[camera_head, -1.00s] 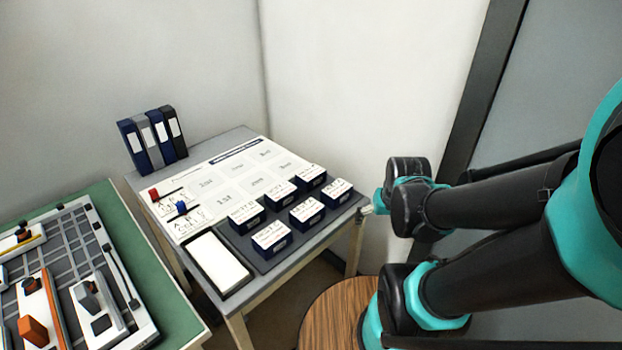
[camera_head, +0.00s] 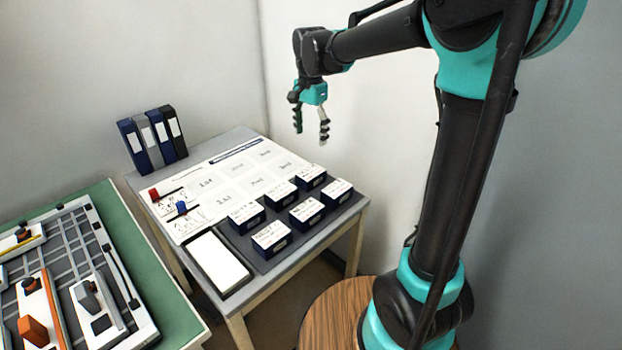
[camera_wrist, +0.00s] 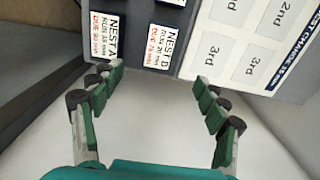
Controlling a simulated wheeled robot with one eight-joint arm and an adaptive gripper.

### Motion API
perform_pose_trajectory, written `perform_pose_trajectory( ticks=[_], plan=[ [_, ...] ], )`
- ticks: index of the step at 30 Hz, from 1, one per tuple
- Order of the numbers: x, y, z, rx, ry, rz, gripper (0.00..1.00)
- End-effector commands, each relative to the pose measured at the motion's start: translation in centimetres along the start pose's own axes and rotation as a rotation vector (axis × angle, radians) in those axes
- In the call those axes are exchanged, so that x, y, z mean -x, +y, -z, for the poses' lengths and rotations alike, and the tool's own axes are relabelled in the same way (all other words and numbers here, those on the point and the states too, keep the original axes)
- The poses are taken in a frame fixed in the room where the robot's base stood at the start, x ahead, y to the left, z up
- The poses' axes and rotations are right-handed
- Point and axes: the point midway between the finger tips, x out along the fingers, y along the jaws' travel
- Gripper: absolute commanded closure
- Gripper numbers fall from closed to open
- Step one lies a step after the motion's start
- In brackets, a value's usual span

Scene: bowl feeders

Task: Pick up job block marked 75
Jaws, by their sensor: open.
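Several dark blue job blocks with white label tops stand on a dark mat in the head view, such as the front one (camera_head: 271,237); their labels are too small to read there. In the wrist view, one block (camera_wrist: 106,35) reads NEST A. Another block (camera_wrist: 160,46) reads NEST B, and its red due line looks like 75, though blurred. My gripper (camera_head: 311,136) is open and empty, above the back right side of the table. In the wrist view, its fingers (camera_wrist: 160,80) are spread, with both labelled blocks beyond them near the top.
A white printed board (camera_head: 232,178) with red and blue pegs covers the table's back. A white tray (camera_head: 217,262) lies at the front left. Binders (camera_head: 152,139) stand behind. A green bench (camera_head: 176,310) is at left. The wall (camera_head: 370,110) is close behind my gripper.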

Motion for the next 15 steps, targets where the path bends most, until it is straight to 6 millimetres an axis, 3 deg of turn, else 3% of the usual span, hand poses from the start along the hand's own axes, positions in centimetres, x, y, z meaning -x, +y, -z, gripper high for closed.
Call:
perform_pose_trajectory(
  ticks=[9,15],
  plan=[
    [-6.5,0.0,0.1,0.001,0.000,0.001,0.26],
    [-9.3,0.0,0.1,0.002,0.000,0.001,0.26]
  ],
)
